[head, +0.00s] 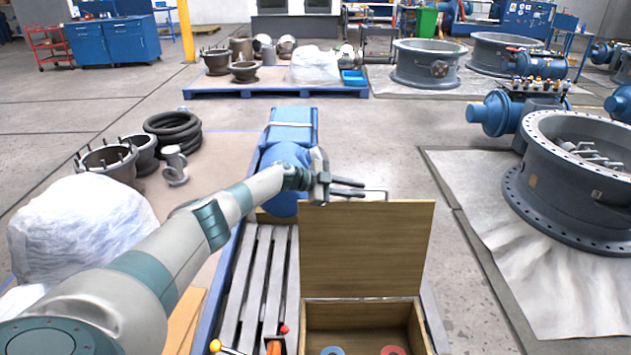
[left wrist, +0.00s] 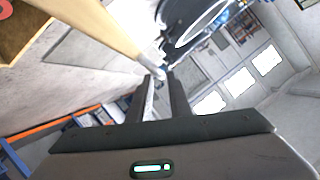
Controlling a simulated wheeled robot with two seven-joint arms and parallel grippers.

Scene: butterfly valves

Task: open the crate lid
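The wooden crate (head: 312,317) stands at the bottom centre of the head view. Its brown lid (head: 367,248) is raised to about upright, and the crate's inside shows. A thin metal handle (head: 376,191) sticks up from the lid's top edge. My left gripper (head: 363,188) is at this edge, its two dark fingers apart with a gap between them, overlapping the left part of the handle. In the left wrist view the fingers (left wrist: 162,82) are also apart, and the pale lid edge (left wrist: 100,28) runs to near their tips. My right gripper is not in view.
A blue ring (head: 332,351) and a red ring (head: 393,350) lie in the crate. A slatted grey surface (head: 256,280) with small tools is left of it. A large flanged valve body (head: 575,185) stands at right on a pale sheet. Bare floor lies between.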

